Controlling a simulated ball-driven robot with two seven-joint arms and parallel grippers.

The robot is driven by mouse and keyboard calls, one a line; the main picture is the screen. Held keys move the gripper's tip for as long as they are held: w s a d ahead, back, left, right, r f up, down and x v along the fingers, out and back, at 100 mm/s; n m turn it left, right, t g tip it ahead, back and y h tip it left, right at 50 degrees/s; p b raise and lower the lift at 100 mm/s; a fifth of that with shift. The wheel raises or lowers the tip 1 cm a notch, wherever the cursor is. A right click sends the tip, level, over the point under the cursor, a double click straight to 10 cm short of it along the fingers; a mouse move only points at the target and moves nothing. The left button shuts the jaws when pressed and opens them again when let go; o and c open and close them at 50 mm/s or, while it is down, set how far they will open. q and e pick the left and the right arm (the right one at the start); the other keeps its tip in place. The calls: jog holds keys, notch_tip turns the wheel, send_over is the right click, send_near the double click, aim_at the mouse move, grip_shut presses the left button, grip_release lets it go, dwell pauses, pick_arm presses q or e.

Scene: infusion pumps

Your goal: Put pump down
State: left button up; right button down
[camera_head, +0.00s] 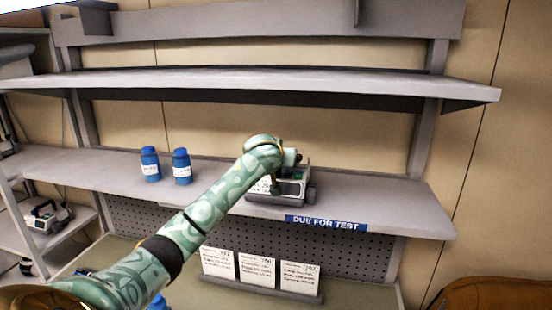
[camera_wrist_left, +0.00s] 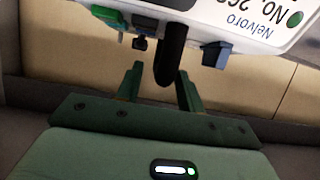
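A white and grey infusion pump (camera_head: 291,188) rests on the middle shelf (camera_head: 395,200), above the blue "DUE FOR TEST" label (camera_head: 326,223). My left arm reaches across to it from the lower left and covers part of it; its fingertips are hard to see there. In the left wrist view the pump (camera_wrist_left: 235,20) fills the top right, with a dark curved part (camera_wrist_left: 172,55) hanging from it. My left gripper (camera_wrist_left: 160,70) has its fingers apart at this part's tip, with a visible gap on the left side. My right gripper is in neither view.
Two blue bottles (camera_head: 151,164) (camera_head: 181,166) stand on the shelf left of the pump. Several white cards (camera_head: 257,270) stand on the surface below. Another device (camera_head: 46,216) sits on a rack at far left. The upper shelf (camera_head: 270,82) overhangs. The shelf is clear right of the pump.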

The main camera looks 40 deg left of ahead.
pick_arm(q)
jog(key=v, duration=1)
jog(key=shift+s+b, duration=0.2)
jog(key=shift+b, duration=0.25)
jog(key=shift+d, duration=0.1)
